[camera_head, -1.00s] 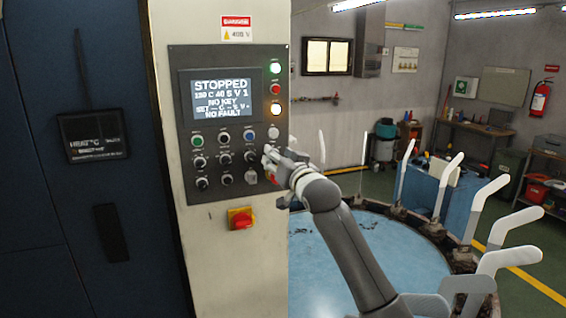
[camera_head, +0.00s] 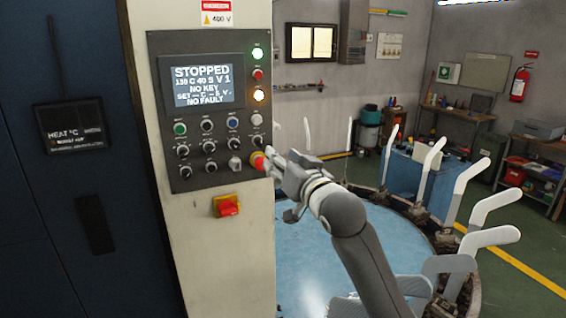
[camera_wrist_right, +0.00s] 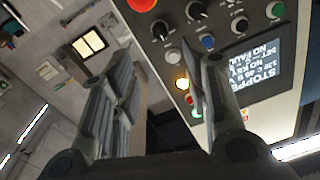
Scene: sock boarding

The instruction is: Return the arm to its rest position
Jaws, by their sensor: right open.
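My right gripper (camera_head: 280,168) is just right of the control panel (camera_head: 162,105) in the head view, near the panel's lower right edge. In the right wrist view the two fingers of my right gripper (camera_wrist_right: 165,70) are apart with nothing between them. The panel, with its knobs, lit buttons and display (camera_head: 202,86) reading STOPPED and NO KEY, shows beyond the fingers. A red round button (camera_head: 258,162) is close to the fingertips in the head view; whether they touch cannot be told. My left gripper is in neither view.
A red switch on a yellow plate (camera_head: 227,205) sits below the panel. A round blue table (camera_head: 310,250) with several upright white sock forms (camera_head: 487,205) around its rim stands to the right. A dark blue cabinet (camera_head: 60,220) fills the left. Green floor lies beyond.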

